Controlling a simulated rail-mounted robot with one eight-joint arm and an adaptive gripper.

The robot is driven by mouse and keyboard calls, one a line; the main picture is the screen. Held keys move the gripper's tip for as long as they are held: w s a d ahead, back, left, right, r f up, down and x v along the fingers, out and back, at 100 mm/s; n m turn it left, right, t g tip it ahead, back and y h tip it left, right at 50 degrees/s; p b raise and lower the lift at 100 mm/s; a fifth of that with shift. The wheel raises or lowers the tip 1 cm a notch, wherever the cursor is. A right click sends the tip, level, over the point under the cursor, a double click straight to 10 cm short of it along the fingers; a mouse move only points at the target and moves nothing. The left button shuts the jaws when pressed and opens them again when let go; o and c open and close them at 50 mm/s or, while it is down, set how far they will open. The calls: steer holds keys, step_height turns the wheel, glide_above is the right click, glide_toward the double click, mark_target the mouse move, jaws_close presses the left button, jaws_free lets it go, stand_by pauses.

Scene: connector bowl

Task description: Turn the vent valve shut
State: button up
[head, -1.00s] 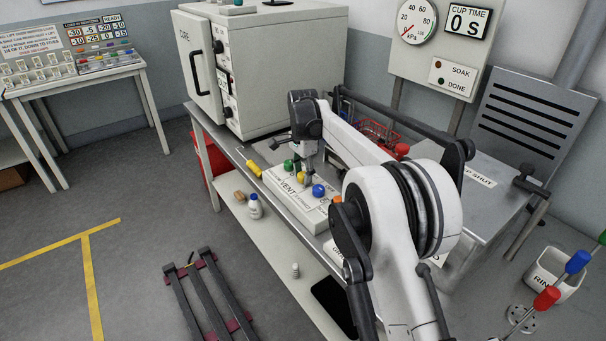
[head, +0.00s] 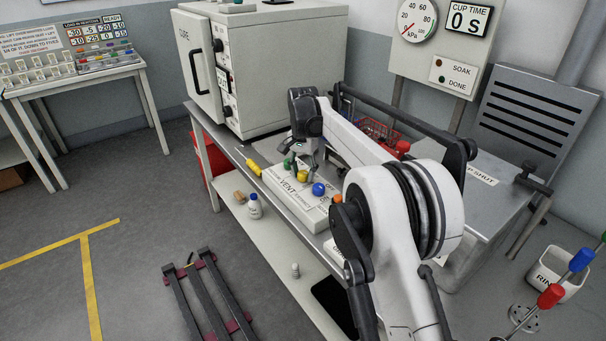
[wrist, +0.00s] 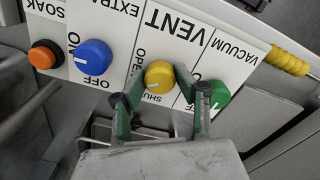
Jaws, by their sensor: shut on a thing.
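The vent valve is a round yellow knob (wrist: 158,77) under the upside-down VENT label in the wrist view. OPEN and SHUT are printed beside it. A small pale mark shows on the knob, but I cannot surely tell its exact setting. The same yellow knob (head: 303,177) shows on the white panel in the head view. My gripper (wrist: 160,78) has one dark green finger on each side of the knob and is shut on it. In the head view my gripper (head: 302,164) reaches down to the panel from above.
Beside the vent knob are a blue EXTRACT knob (wrist: 92,60) and a green VACUUM knob (wrist: 218,94), close to the fingers. An orange SOAK button (wrist: 46,56) is farther left. A yellow-handled tool (head: 254,167) lies nearby.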

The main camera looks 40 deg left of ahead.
mark_target(304, 172)
steer(key=n, duration=0.6)
steer(key=shift+b, duration=0.35)
steer(key=n, duration=0.6)
stand_by(0.4)
steer(key=o, duration=1.1)
step_height(304, 172, up, 12)
steer(key=shift+d, duration=0.1)
